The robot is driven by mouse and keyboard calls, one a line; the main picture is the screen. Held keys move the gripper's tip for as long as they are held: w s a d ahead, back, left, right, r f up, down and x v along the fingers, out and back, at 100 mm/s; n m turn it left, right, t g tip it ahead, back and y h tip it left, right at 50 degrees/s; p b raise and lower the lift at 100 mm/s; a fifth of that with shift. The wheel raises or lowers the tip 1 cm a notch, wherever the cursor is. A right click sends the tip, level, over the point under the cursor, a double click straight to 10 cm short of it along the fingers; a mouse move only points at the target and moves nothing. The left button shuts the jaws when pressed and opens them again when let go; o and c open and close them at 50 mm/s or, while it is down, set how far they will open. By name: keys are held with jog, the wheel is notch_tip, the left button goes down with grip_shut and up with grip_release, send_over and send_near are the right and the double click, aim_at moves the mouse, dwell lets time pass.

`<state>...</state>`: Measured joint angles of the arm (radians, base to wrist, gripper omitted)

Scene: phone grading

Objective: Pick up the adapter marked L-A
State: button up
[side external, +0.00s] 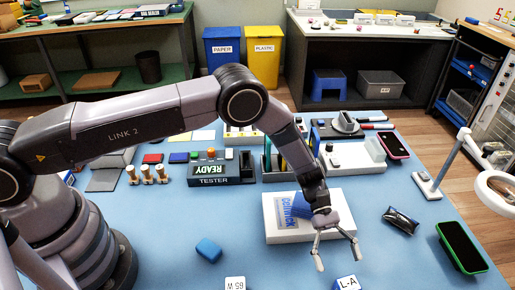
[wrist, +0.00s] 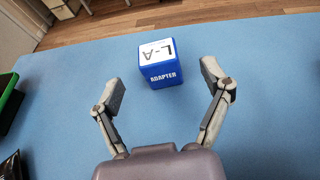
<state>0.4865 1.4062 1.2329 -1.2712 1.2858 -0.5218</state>
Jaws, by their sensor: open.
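The adapter marked L-A (side external: 346,284) is a blue block with a white top label, at the front edge of the side external view and partly cut off. In the wrist view the adapter (wrist: 161,63) sits upright on the blue mat, its front reading ADAPTER. My gripper (side external: 338,263) is open and empty above the mat, a little behind the adapter. In the wrist view my gripper's two fingers (wrist: 164,84) are spread wide, with the adapter ahead of and roughly between the tips, not touched.
A white box marked 65 W (side external: 235,284) and a plain blue block (side external: 208,250) lie to the left. A green-edged phone (side external: 461,248) and a dark pouch (side external: 401,221) lie to the right. A white tray (side external: 275,231) is behind my gripper. The blue mat (wrist: 260,70) is clear around the adapter.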

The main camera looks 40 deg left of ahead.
aim_at(347, 279)
jog(key=x, duration=0.5)
jog(key=shift+d, duration=0.15)
jog(key=shift+c, duration=0.4)
jog(key=c, duration=1.1)
jog(key=shift+o, duration=0.2)
jog(key=shift+r, duration=0.15)
